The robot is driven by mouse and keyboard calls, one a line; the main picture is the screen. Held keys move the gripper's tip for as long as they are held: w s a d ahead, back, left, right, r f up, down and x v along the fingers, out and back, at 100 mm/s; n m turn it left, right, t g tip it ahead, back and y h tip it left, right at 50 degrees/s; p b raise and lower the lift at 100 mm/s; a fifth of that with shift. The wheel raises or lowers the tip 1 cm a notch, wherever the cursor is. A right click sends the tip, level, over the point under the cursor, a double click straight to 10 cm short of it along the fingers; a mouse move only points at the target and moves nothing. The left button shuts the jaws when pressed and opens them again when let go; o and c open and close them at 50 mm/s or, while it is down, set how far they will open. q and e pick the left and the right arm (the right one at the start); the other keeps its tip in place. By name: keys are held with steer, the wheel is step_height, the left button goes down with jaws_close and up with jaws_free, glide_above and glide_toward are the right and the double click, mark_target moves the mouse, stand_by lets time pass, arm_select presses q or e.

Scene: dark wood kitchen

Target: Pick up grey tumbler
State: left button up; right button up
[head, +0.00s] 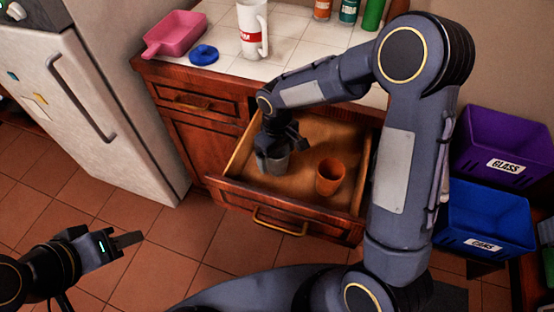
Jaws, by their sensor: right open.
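The grey tumbler (277,162) stands in the open wooden drawer (318,138), toward its left side. My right gripper (273,152) is open and reaches down over the tumbler, its fingers at the tumbler's sides and partly hiding it. I cannot tell whether the fingers touch it. My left gripper (128,240) is at the lower left, above the tiled floor and far from the drawer. Its fingers show edge-on, so its opening is unclear.
An orange cup (330,176) stands in the drawer, right of the tumbler. The fridge (100,100) is left; purple (505,150) and blue (487,215) bins are right.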

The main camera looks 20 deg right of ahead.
steer(key=c, duration=1)
